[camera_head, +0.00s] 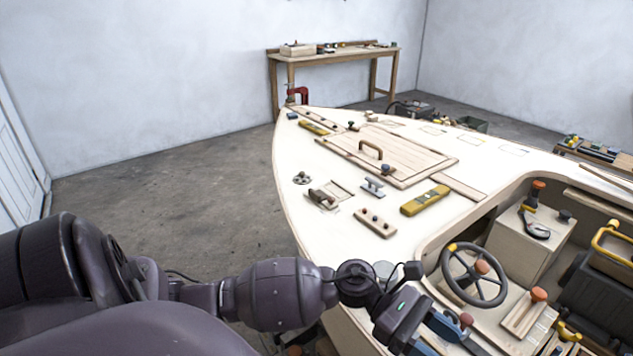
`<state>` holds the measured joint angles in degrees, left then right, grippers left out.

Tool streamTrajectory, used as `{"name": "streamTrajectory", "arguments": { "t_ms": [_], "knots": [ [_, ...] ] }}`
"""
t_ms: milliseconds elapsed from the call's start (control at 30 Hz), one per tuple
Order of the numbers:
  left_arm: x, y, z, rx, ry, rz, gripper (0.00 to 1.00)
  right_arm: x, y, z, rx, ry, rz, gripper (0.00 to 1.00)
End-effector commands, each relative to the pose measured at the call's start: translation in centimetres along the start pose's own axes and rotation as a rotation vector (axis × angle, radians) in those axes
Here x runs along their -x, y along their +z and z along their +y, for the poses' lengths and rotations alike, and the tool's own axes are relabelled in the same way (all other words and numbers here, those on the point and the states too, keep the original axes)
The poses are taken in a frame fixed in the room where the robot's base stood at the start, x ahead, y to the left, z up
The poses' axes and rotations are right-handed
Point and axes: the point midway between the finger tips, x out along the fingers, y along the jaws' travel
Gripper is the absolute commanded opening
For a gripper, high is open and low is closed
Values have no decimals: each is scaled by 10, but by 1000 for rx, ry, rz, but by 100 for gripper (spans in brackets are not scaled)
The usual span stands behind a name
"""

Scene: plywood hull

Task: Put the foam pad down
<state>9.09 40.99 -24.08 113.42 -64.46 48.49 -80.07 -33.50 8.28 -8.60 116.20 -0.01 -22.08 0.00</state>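My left arm comes in from the left and ends in my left gripper (408,325) at the near edge of the plywood hull (340,240), by the cockpit opening. I cannot pick out a foam pad for certain. My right gripper is not in view.
On the deck are yellow blocks (425,200), a hatch with a handle (371,150), a cleat (373,187) and a strip with knobs (375,222). A steering wheel (474,275) stands in the cockpit. A workbench (335,55) is at the back. Bare deck lies left of the cockpit.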

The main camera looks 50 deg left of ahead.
Motion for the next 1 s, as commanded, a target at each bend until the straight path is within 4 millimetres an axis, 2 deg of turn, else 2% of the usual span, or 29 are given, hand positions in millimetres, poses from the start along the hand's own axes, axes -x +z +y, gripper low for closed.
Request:
{"name": "streamTrajectory", "arguments": {
  "t_ms": [33, 167, 267, 367, 500, 667, 700, 833, 1000],
  "knots": [
    [0, 0, -1, 192, 93, -109, 52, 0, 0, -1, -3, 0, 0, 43],
    [15, -7, 8, 725, 320, -409, 52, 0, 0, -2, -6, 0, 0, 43],
    [39, -29, 13, 1139, 471, -663, 52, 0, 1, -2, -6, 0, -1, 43],
    [67, -63, 7, 1532, 598, -934, 52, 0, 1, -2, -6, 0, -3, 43],
    [100, -118, -18, 1988, 726, -1313, 52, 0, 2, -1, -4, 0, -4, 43],
    [125, -175, -66, 2385, 822, -1760, 52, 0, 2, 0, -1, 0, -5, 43],
    [128, -186, -79, -2373, -805, 1801, 52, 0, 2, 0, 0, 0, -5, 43],
    [135, -210, -110, -2112, -691, 1720, 52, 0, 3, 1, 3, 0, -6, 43],
    [136, -219, -123, -2012, -647, 1687, 52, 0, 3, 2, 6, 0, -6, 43]
  ]
}}
